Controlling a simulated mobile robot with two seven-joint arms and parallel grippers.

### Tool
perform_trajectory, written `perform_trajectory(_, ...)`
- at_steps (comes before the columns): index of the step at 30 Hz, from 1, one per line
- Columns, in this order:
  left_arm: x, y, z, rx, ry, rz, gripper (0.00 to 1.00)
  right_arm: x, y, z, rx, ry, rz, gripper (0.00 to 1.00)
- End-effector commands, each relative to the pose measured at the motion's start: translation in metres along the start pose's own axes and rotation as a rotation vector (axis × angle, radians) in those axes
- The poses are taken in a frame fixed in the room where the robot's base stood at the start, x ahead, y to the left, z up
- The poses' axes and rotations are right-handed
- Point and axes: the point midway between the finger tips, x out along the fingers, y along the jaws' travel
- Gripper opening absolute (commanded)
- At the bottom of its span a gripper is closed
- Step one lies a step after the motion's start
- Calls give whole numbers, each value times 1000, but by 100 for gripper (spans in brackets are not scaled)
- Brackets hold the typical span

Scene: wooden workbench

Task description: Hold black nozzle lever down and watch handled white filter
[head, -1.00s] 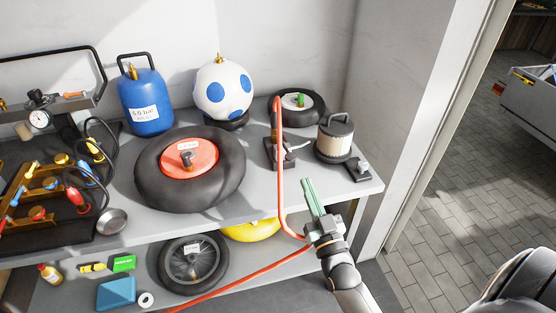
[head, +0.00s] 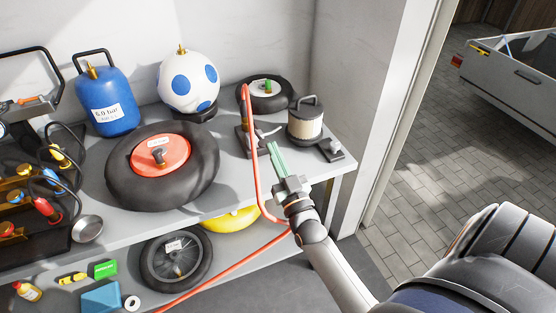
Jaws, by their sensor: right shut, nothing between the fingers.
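A dark nozzle stand (head: 244,140) with a red hose (head: 255,180) rising over it is on the grey workbench top. A thin pale lever-like part sticks out to its right; I cannot clearly make out a black lever. The handled filter (head: 306,125) is a pale canister with a dark lid and a carry handle, upright to the right of the nozzle. My right gripper (head: 273,148) has green fingers, shut and empty. Its tips are just right of the nozzle stand and in front of the filter; contact cannot be told. My left gripper is not in view.
A black tyre with a red hub (head: 185,187) lies left of the nozzle. A small dark block (head: 331,151) is near the bench's right end. The hose runs below the bench edge.

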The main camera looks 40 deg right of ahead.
Motion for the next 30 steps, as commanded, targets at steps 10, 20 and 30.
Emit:
perform_trajectory(10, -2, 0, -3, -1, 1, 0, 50, 51, 0, 15, -2, -6, 0, 0)
perform_trajectory(20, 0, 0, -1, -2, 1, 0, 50, 42, 0, 38, -1, -1, 0, 0)
perform_trajectory(30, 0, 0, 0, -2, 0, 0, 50, 42, 0, 38, 0, 1, 0, 0)
